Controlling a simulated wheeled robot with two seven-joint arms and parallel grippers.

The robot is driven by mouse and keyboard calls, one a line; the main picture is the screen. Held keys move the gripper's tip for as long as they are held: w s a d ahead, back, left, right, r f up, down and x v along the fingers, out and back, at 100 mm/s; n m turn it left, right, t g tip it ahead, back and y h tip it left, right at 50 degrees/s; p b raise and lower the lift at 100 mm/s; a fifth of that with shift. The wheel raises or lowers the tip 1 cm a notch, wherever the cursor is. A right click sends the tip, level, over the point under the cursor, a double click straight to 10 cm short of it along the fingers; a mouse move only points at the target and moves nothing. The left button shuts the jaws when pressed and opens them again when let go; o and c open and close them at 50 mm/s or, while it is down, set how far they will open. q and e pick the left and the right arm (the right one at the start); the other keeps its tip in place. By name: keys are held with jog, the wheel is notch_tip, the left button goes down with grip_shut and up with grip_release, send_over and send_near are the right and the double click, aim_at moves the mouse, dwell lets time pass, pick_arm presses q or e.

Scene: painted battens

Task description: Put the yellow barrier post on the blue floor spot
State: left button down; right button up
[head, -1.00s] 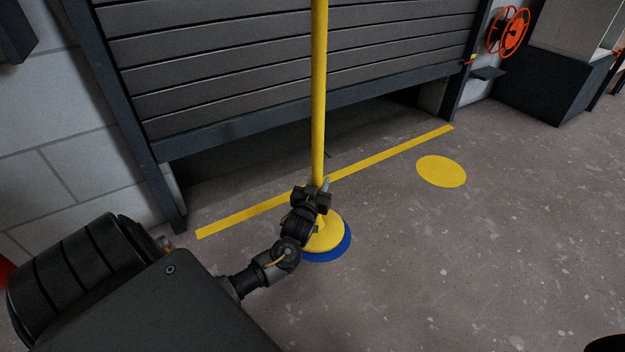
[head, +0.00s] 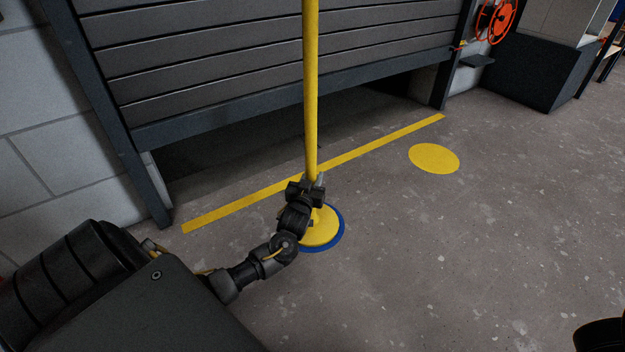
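The yellow barrier post (head: 311,95) stands upright, its top cut off by the picture's upper edge. Its round yellow base (head: 322,230) is over the blue floor spot (head: 341,232), which shows as a blue rim along the right and lower side. Whether the base touches the floor is hard to tell. My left gripper (head: 314,184) is at the lower part of the post, its fingers around the pole and apparently closed on it. My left wrist hides part of the base. My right gripper is out of view; only a dark piece shows at the lower right corner.
A yellow floor spot (head: 434,158) lies to the right. A yellow line (head: 385,141) runs along the floor before a partly raised grey shutter (head: 210,70). A dark cabinet (head: 535,65) and an orange reel (head: 494,20) are at the back right. The right floor is clear.

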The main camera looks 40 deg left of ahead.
pick_arm(q)
jog(key=shift+r, duration=0.15)
jog(key=c, duration=1.5)
grip_release()
jog(key=shift+f, duration=0.25)
jog(key=o, duration=0.4)
jog(key=shift+o, duration=0.2)
jog(key=shift+r, duration=0.1)
jog(key=shift+s+r, duration=0.1)
jog(key=shift+r, duration=0.05)
jog(key=p+v, duration=0.6)
jog(key=v, duration=0.6)
